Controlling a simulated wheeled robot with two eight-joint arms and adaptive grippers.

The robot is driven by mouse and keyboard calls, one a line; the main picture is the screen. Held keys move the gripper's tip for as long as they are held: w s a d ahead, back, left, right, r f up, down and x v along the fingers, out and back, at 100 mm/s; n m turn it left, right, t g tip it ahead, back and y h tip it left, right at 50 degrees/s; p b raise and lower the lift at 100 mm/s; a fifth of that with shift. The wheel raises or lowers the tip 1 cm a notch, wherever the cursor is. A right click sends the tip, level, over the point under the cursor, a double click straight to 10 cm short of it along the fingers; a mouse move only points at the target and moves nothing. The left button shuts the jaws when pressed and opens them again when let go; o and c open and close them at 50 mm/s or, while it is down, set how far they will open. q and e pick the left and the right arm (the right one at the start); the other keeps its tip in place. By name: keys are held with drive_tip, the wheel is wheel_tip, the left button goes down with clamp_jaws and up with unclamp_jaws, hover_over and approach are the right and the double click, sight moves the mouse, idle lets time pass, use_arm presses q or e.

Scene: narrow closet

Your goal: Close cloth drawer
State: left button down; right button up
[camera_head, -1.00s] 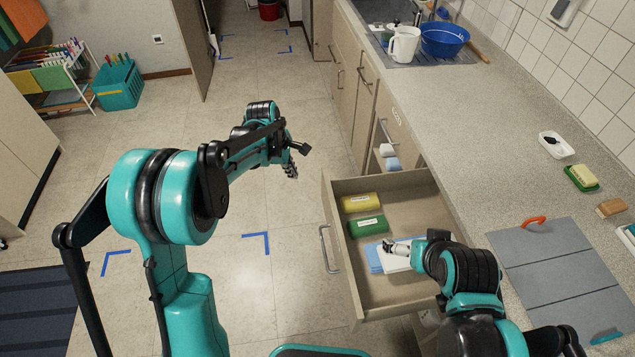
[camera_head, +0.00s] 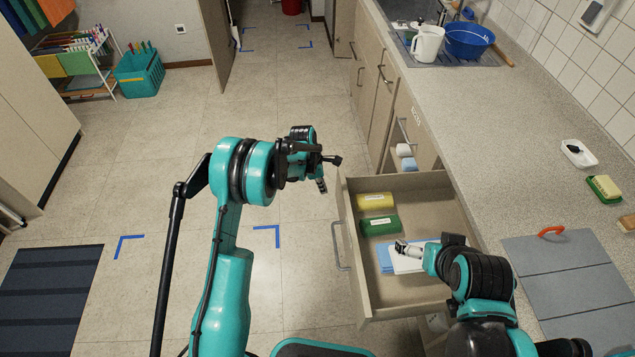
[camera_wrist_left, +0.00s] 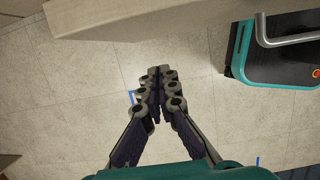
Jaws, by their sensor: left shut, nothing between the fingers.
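The cloth drawer (camera_head: 349,250) stands open from the counter front in the head view, with a bar handle (camera_head: 340,246) on its left-facing front. Inside lie a yellow folded cloth (camera_head: 376,201), a green one (camera_head: 380,224), and blue (camera_head: 385,258) and white (camera_head: 408,265) cloths. My left gripper (camera_head: 322,186) is shut and empty, just outside the drawer front near its far corner, apart from it. In the left wrist view its fingers (camera_wrist_left: 160,85) meet over bare floor, and the handle (camera_wrist_left: 285,38) shows at upper right. My right gripper (camera_head: 400,248) is over the cloths; its fingers are unclear.
The counter (camera_head: 500,160) runs along the right, with a grey board (camera_head: 565,285), a white jug (camera_head: 427,44) and a blue bowl (camera_head: 470,40). Closed cabinet doors lie beyond the drawer.

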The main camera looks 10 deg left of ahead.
use_arm(q)
drive_tip(key=shift+w+d+r, duration=0.1)
drive_tip(key=shift+w+d, duration=0.1)
drive_tip(key=shift+d, duration=0.6)
drive_tip(key=shift+w+d+r, duration=0.1)
drive_tip(key=shift+w+d, duration=0.1)
drive_tip(key=shift+d, duration=0.55)
use_arm(e)
drive_tip(key=shift+f, duration=0.3)
use_arm(q)
drive_tip(key=shift+d, duration=0.15)
